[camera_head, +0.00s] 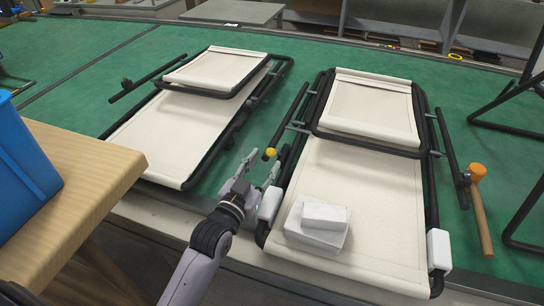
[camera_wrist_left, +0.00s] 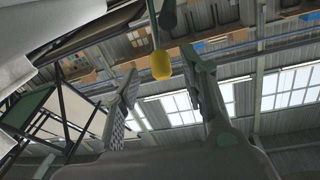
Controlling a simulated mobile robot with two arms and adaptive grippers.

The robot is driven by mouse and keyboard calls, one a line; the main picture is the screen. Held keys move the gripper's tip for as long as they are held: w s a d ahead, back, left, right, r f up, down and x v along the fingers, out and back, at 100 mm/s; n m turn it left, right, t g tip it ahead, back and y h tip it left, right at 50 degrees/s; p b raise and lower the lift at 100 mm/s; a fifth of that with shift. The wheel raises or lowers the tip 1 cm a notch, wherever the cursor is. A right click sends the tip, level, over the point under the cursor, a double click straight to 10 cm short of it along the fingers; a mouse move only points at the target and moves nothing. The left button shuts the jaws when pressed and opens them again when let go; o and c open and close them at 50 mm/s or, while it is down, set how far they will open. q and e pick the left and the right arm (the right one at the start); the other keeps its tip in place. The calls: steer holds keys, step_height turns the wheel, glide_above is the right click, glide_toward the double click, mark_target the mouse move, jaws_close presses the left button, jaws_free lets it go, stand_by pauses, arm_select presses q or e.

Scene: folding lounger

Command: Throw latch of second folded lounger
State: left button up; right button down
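Two folded cream loungers with black tube frames lie on a green surface: one at the left (camera_head: 150,128) and one at the right (camera_head: 365,195). A latch bar with a yellow knob (camera_head: 269,153) stands at the left side of the right lounger. My left gripper (camera_head: 263,166) is open just below this knob, its fingers pointing up toward it. In the left wrist view the yellow knob (camera_wrist_left: 161,65) shows between the two spread fingertips (camera_wrist_left: 160,62), apart from both. The latch's pivot is hard to make out. My right gripper is in neither view.
White blocks (camera_head: 318,228) are stacked on the right lounger's lower end. A mallet (camera_head: 482,215) with an orange head lies to its right. A wooden table (camera_head: 95,190) with a blue bin (camera_head: 25,160) stands at the left. Green surface (camera_head: 220,165) is clear between the loungers.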

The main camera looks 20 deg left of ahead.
mark_target(272, 152)
arm_select(q)
steer(key=w, duration=0.1)
steer(key=w+b, duration=0.1)
steer(key=w, duration=0.2)
steer(key=shift+w+d+f, duration=0.15)
steer(key=shift+d, duration=0.15)
steer(key=shift+w+b, duration=0.3)
steer(key=shift+w, duration=0.15)
steer(key=shift+c, duration=0.5)
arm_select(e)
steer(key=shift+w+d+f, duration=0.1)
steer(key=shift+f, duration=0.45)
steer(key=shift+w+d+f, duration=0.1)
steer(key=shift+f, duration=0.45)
arm_select(q)
jaws_close()
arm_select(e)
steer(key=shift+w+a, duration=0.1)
